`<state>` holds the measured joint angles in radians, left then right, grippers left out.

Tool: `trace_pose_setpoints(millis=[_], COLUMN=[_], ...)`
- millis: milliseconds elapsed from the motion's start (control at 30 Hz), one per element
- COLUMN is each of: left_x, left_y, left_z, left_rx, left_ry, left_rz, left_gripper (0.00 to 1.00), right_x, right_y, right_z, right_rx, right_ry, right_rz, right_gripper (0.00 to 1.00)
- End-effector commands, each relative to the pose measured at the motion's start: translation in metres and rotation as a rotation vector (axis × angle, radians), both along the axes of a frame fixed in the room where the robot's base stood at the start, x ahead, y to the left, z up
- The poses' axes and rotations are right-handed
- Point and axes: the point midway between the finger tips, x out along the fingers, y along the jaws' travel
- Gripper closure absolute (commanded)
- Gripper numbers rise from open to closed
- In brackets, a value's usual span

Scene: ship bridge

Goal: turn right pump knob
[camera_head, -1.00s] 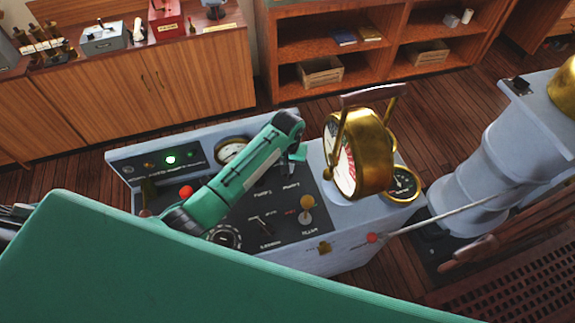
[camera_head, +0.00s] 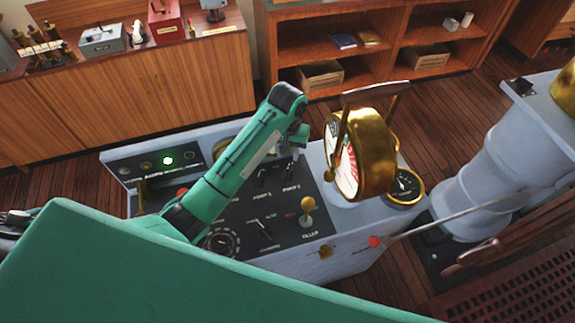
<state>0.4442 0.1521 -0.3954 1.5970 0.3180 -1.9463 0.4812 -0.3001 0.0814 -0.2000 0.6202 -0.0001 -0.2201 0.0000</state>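The console panel (camera_head: 215,222) is dark, set in a pale blue-grey console. Its PUMP 1 switch (camera_head: 262,176) shows just right of my green forearm. The right pump knob (camera_head: 289,168), above the PUMP 2 label, is small and partly covered by my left gripper (camera_head: 293,153). That gripper hangs from the dark wrist, right over or beside the knob. Its fingertips are small and dark, so I cannot tell whether they touch the knob or are open. My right gripper is not in view.
A brass telegraph (camera_head: 372,152) with a handle stands just right of the pump knobs. A yellow-knobbed lever (camera_head: 308,204) is in front of them. Wooden cabinets (camera_head: 150,95) stand behind, across open floor.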

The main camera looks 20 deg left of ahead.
Motion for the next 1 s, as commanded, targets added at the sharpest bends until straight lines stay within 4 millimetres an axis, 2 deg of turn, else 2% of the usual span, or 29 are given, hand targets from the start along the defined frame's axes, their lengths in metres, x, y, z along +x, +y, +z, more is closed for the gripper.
trace_pose_setpoints(millis=[100, 167, 300, 1000], left_x=[0.001, 0.001, 0.0, 0.0], left_y=[0.0, 0.001, 0.001, 0.0], left_z=[0.027, 0.04, 0.051, 0.054], left_rx=[-0.001, 0.002, 0.002, -0.001], left_ry=[-0.005, -0.002, -0.001, 0.001], left_rz=[-0.002, -0.001, -0.001, -0.001], left_gripper=[0.66, 0.66, 0.66, 0.66], right_x=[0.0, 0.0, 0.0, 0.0], right_y=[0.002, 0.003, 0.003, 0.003], right_z=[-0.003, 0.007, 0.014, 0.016], right_rx=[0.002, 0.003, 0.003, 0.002], right_ry=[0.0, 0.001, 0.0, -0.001], right_rz=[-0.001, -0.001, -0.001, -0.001], right_gripper=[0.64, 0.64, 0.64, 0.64])
